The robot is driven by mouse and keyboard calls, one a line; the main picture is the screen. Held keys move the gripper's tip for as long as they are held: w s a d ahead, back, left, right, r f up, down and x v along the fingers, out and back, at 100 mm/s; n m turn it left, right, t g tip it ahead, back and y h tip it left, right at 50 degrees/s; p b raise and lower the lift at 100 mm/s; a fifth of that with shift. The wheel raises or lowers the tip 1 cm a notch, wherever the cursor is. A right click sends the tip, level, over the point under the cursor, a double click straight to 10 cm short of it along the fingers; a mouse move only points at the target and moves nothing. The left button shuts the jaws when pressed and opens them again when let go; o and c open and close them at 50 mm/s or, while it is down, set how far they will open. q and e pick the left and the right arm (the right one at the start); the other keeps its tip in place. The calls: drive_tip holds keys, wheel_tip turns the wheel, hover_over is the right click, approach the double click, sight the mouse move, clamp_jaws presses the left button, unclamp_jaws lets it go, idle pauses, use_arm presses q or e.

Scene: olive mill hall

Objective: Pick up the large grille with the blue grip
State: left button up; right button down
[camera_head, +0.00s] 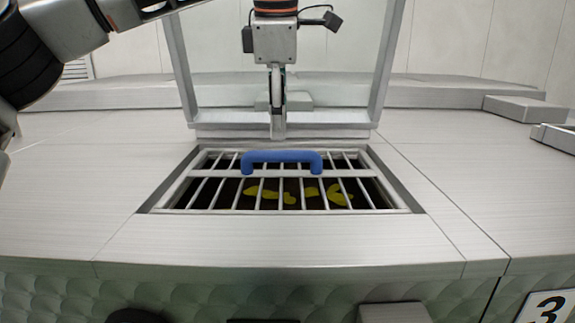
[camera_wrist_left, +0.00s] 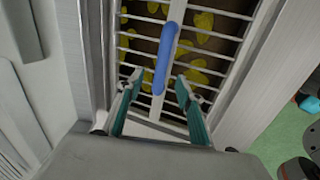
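The large grille (camera_head: 205,188) of pale metal bars lies in a rectangular opening in the steel top. Its blue grip (camera_head: 282,155) stands up as a bar across the middle; the grip also shows in the left wrist view (camera_wrist_left: 166,58). My left gripper (camera_head: 278,136) points down just above and behind the grip in the head view. In the left wrist view my left gripper (camera_wrist_left: 158,88) is open and empty, its fingertips apart on either side of the grip's near end. Whether they are level with the grip I cannot tell. My right gripper is not in view.
Yellow pieces (camera_head: 340,197) lie in the dark space under the bars. A raised metal frame (camera_head: 180,65) stands behind the opening, around my left gripper. Flat steel blocks (camera_head: 525,108) sit at the right. The steel top (camera_head: 80,205) left of the opening is clear.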

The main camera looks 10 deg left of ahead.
sight(313, 156)
use_arm(q)
drive_tip(key=shift+d+x, duration=0.2)
drive_tip(key=shift+x, duration=3.7)
drive_tip(key=shift+s+f, duration=0.1)
drive_tip(key=shift+s, duration=0.05)
clamp_jaws()
